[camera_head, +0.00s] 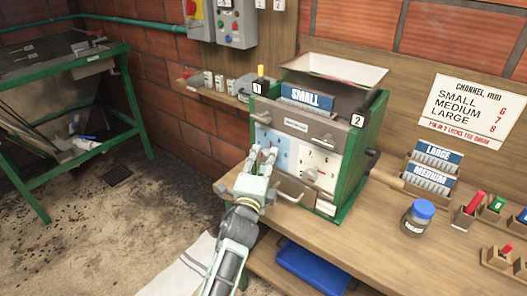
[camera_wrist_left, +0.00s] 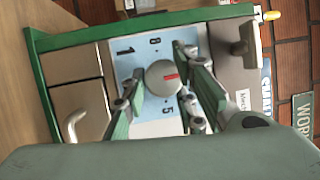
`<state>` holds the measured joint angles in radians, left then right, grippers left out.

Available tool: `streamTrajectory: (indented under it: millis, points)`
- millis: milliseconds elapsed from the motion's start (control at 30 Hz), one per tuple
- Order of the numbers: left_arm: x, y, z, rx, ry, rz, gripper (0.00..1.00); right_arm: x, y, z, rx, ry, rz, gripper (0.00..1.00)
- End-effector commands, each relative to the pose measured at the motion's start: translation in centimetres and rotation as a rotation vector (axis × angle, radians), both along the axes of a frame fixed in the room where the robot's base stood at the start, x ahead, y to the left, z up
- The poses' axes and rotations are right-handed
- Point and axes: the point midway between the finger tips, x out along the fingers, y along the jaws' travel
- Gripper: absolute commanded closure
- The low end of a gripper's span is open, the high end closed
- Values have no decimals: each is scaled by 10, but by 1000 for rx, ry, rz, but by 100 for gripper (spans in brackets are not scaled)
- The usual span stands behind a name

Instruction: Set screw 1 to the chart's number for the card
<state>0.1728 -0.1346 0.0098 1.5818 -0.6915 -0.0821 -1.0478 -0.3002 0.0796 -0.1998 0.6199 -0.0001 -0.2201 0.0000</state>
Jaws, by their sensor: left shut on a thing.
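The machine (camera_head: 347,185) has a green frame and a blue SMALL card (camera_head: 306,97) in its top. The chart (camera_head: 477,107) on the wall reads SMALL 6, MEDIUM 7, LARGE 8. Tag 1 (camera_head: 257,87) is above the blue dial (camera_head: 280,140), tag 2 (camera_head: 357,120) above the white dial (camera_head: 318,163). My left gripper (camera_head: 264,157) is at the blue dial. In the left wrist view its fingers are shut around the round grey knob (camera_wrist_left: 164,78), whose red mark points right, toward the card side. Fingers cover part of the dial numbers. My right gripper is out of view.
LARGE (camera_head: 438,154) and MEDIUM (camera_head: 428,177) cards stand in holders on the bench (camera_head: 385,240), near a blue-lidded jar (camera_head: 417,217). A handle (camera_head: 292,190) sticks out below the dials. A blue tray (camera_head: 312,266) lies under the bench.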

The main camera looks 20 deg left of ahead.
Motion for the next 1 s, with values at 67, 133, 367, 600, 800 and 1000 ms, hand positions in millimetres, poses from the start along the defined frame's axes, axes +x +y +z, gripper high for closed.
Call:
streamTrajectory:
  millis: [67, 133, 367, 600, 800, 1000]
  points:
    - [-1, 2, 2, -66, 35, 6, 100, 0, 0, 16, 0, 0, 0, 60]
    - [-1, 1, 2, -121, 55, 6, 100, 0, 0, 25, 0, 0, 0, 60]
    - [-2, 0, -1, -272, 113, 6, 100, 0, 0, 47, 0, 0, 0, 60]
    - [-3, -1, -4, -369, 151, 5, 100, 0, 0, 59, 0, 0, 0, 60]
    - [-3, -2, -7, -403, 165, 5, 100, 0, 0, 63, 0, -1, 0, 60]
    - [-4, -2, -9, -410, 169, 4, 100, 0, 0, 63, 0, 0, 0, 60]
